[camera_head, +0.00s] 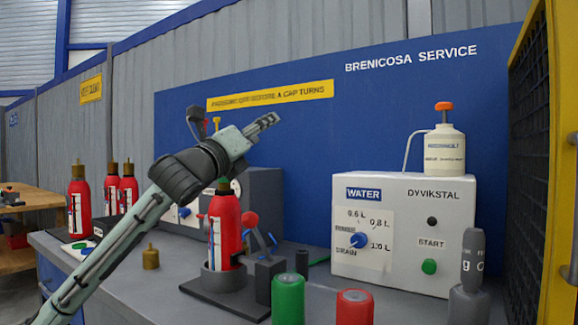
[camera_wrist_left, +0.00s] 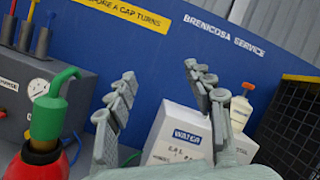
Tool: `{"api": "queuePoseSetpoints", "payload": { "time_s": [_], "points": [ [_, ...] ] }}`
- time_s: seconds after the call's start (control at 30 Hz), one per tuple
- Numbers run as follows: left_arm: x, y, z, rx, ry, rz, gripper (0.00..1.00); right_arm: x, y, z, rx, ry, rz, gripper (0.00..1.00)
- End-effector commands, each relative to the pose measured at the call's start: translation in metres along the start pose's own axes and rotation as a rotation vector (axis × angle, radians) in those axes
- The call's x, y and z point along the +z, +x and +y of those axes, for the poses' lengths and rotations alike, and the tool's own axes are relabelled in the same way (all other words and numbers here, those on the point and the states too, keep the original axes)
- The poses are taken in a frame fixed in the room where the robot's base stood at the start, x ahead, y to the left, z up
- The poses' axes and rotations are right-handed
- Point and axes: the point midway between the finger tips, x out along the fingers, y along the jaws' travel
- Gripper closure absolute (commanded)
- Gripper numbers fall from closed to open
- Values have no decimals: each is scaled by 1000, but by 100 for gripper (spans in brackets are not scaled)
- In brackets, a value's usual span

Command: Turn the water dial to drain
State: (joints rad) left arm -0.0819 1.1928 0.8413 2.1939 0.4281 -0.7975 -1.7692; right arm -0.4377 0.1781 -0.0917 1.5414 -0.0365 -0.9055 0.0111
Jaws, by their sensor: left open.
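The blue water dial (camera_head: 359,241) is on the front of the white DYVIKSTAL machine (camera_head: 448,205), with marks 0.6 L, 0.8 L, 1.0 L, RINSE and DRAIN around it. I cannot tell its exact pointing. My left gripper (camera_head: 266,124) is raised above the bench, up and left of the machine, apart from the dial. In the left wrist view my left gripper (camera_wrist_left: 163,85) is open and empty, its fingers spread. The machine's WATER label (camera_wrist_left: 187,136) shows between and beyond them; the dial is hidden there. My right gripper is in neither view.
A red extinguisher (camera_head: 224,230) stands in a dark holder below my left forearm. Green (camera_head: 288,297) and red (camera_head: 355,307) cylinders stand in front of the machine. A grey bottle (camera_head: 473,262) is at right, beside a yellow-framed mesh panel (camera_head: 560,160). A white bottle (camera_head: 444,150) tops the machine.

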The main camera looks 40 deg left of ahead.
Motion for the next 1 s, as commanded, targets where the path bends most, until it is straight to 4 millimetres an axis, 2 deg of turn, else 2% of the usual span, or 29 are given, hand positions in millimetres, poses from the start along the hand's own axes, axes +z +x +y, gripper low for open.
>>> {"api": "queuePoseSetpoints", "payload": {
  "time_s": [0.07, 0.17, 0.27, 0.37, 0.47, 0.5, 0.6, 0.7, 0.8, 0.9, 1.0],
  "points": [
    [-2, 4, -3, -10, -8, 1, 48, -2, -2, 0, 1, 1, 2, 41],
    [-11, 20, -17, -68, -49, 8, 48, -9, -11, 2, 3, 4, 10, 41],
    [-36, 46, -41, -182, -127, 58, 48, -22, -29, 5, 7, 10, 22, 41],
    [-84, 68, -64, -307, -212, 199, 48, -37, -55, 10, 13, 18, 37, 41],
    [-141, 76, -66, -366, -280, 416, 48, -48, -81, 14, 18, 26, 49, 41],
    [-162, 75, -61, -366, -301, 507, 48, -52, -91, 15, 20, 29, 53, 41],
    [-205, 67, -40, -314, -339, 716, 48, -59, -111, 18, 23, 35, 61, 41],
    [-233, 55, -11, -215, -362, 887, 48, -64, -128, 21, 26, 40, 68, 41],
    [-250, 43, 18, -105, -376, 1011, 48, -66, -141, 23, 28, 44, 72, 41],
    [-257, 33, 38, -15, -386, 1086, 48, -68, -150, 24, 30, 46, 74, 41],
    [-261, 29, 48, 29, -392, 1118, 48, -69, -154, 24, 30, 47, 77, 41]
  ]
}}
